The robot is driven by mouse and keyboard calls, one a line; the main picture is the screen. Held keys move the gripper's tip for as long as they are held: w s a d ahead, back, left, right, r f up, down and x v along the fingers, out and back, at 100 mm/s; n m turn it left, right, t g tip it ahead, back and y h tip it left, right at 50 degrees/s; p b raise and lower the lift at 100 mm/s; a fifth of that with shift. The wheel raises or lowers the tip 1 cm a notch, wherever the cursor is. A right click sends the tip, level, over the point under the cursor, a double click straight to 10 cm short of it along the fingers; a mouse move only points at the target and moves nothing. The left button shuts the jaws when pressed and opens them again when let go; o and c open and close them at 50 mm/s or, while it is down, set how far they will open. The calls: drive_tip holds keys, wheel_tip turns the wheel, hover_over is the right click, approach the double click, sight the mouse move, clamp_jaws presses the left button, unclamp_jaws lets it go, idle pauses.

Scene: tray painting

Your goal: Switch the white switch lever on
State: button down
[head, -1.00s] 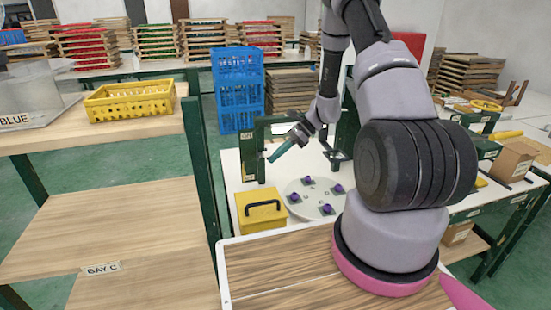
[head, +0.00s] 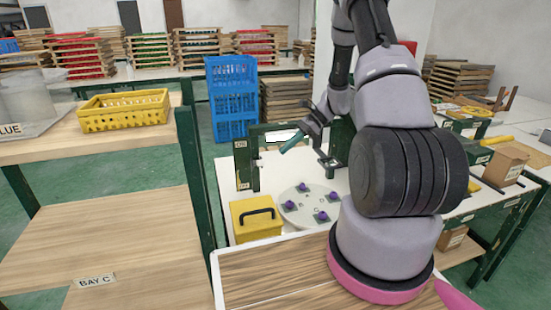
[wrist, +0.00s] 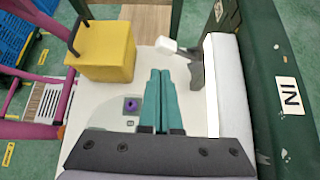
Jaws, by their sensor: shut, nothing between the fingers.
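In the wrist view the white lever (wrist: 167,45) has a pale block-like end and joins a grey bracket (wrist: 195,68), ahead and slightly right of my fingertips. My gripper (wrist: 160,72) has its teal fingers together and holds nothing; a small gap seems to separate it from the lever. In the head view my gripper (head: 283,150) points down-left above the white table, right of a green post (head: 255,165) with small labels, seemingly ON above and OFF below. The lever is too small to make out in the head view, so its position is unclear there.
A yellow box with a dark handle (head: 256,218) stands near the table's front edge. A round pale plate (head: 296,213) with several purple knobs lies beside it. A large dark green block (wrist: 285,80) flanks the wrist view's right.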

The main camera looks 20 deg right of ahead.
drive_tip(key=shift+v, duration=1.5)
drive_tip(key=shift+d+f, duration=0.1)
drive_tip(key=shift+f, duration=0.05)
drive_tip(key=s+a+r+n+t+h, duration=0.15)
drive_tip(key=s+r+n, duration=0.25)
drive_tip(key=r, duration=0.6)
drive_tip(key=s+a+r+n+h, duration=0.3)
drive_tip(key=s+r, duration=0.2)
drive_tip(key=r, duration=0.5)
drive_tip(key=s+a+r+n+t+h, duration=0.1)
drive_tip(key=s+r+n+t+h, duration=0.2)
drive_tip(key=s+r+n+t, duration=0.3)
drive_tip(key=s+r+n, duration=0.1)
drive_tip(key=s+r, duration=0.4)
drive_tip(key=s, duration=0.3)
drive_tip(key=shift+s+a+r+h, duration=0.2)
drive_tip(key=shift+s+r+h, duration=0.1)
drive_tip(key=shift+s+h, duration=0.05)
